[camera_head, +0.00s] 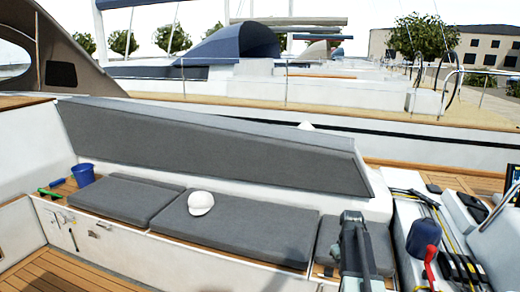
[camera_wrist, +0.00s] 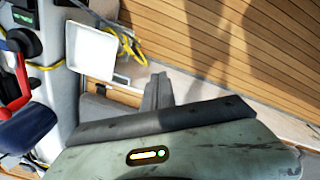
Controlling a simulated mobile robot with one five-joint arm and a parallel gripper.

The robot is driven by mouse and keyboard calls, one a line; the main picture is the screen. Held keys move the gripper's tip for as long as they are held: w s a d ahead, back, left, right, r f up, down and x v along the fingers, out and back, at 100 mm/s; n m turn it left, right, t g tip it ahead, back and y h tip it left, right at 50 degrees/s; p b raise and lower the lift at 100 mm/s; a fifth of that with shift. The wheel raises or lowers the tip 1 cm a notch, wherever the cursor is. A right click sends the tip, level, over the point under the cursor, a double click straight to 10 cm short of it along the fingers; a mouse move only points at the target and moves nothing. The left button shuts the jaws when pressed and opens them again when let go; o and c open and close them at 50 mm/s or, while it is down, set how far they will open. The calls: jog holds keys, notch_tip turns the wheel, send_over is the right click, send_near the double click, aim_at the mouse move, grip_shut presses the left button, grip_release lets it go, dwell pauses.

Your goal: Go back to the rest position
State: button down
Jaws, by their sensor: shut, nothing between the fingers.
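My gripper (camera_wrist: 158,92) shows in the wrist view as grey fingers that are together, with nothing held between them. It is above the teak cockpit floor (camera_wrist: 215,50), close to the edge of a pale ledge. In the head view my dark arm stands at the lower right, in front of the short grey seat cushion (camera_head: 325,243). The fingertips cannot be made out clearly there.
A white cap (camera_head: 200,203) lies on the long grey cushion (camera_head: 240,232). A blue bucket (camera_head: 83,174) stands at the bench's left end. At right are a blue-covered winch (camera_head: 423,238), a red handle (camera_head: 430,262) and yellow rope (camera_wrist: 128,45) by a white open box (camera_wrist: 95,52).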

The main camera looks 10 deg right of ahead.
jog(key=a+n, duration=0.2)
jog(key=a, duration=1.4)
jog(key=s+a+m, duration=0.1)
jog(key=s+a, duration=0.3)
jog(key=a, duration=0.4)
jog(key=s+a+m, duration=0.1)
jog(key=s+a, duration=0.3)
jog(key=a, duration=0.4)
jog(key=shift+a+g+y, duration=0.2)
jog(key=shift+g+y, duration=0.1)
